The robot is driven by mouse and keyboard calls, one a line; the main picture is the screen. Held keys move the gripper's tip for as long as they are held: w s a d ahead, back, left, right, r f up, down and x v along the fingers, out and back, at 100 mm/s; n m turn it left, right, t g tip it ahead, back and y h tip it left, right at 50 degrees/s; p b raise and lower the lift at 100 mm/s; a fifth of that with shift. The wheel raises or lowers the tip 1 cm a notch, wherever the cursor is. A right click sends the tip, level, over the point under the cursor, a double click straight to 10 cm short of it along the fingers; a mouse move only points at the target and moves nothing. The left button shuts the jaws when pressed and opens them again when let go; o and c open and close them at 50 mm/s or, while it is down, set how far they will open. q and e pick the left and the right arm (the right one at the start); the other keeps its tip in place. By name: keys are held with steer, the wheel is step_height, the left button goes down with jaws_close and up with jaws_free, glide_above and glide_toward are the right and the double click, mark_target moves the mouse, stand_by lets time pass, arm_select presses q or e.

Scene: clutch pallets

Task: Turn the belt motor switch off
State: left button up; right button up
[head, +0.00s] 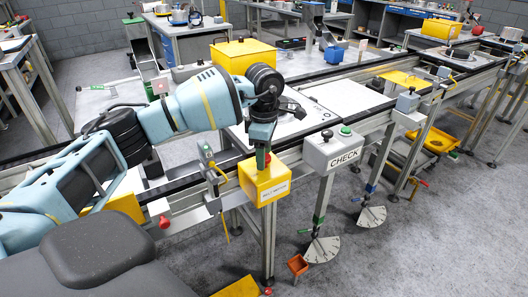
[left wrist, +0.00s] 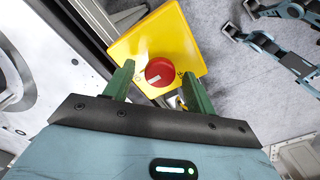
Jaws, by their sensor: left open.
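A yellow switch box (head: 265,184) with a small white label hangs on the front rail of the conveyor. I take it for the belt motor switch; its label is too small to read. In the left wrist view the box (left wrist: 135,45) carries a round red knob (left wrist: 160,71) with a pale mark. My left gripper (head: 263,155) points down at the top of the box. In the left wrist view its green fingers (left wrist: 157,73) are apart, one on each side of the red knob. I cannot tell whether they touch it. The knob is hidden in the head view.
A grey CHECK box (head: 333,150) with a green button stands right of the yellow box. A white plate (head: 348,96) lies on the conveyor. A red knob (head: 164,222) sticks out at left. Quarter-round dials (head: 323,250) hang low in front.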

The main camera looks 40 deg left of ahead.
steer(key=shift+w, duration=0.3)
arm_select(q)
steer(key=shift+c, duration=0.9)
steer(key=c, duration=0.8)
arm_select(e)
steer(key=shift+r, duration=0.1)
